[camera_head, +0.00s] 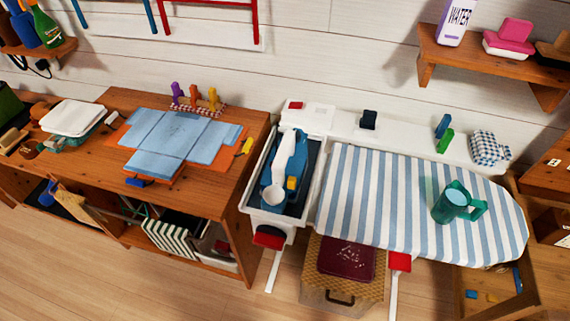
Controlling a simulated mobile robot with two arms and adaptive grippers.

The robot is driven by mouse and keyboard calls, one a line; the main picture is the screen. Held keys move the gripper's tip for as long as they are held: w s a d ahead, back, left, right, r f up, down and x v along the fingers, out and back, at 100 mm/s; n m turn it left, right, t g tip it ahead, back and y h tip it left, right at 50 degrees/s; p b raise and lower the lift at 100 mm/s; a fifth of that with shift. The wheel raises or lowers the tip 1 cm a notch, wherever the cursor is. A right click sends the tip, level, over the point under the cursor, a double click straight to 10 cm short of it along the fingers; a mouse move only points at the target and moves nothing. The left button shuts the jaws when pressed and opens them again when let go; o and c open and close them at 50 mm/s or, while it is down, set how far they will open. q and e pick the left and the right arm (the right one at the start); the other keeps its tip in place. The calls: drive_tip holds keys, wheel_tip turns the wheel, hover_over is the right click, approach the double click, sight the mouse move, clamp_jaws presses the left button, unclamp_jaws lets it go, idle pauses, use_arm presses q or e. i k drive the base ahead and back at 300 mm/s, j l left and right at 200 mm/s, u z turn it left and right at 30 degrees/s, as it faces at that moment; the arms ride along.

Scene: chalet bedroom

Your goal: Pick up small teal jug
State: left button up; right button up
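The small teal jug (440,210) stands on the right part of a blue-and-white striped ironing board (350,210). It looks upright, seen from above, with its open top showing a pale inside. A teal handle sticks out on its right side. Nothing touches or covers it. Neither of my grippers shows in the head view.
Left of the board, a white tray (268,214) holds a blue-and-white object (272,194). A checked cloth bundle (487,148) and small coloured blocks lie behind the jug. A wall shelf (480,58) hangs above. The striped cover around the jug is clear.

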sight(455, 198)
drive_tip(key=z, duration=1.4)
drive_tip(key=i+j+z, duration=0.15)
drive_tip(key=z, duration=0.15)
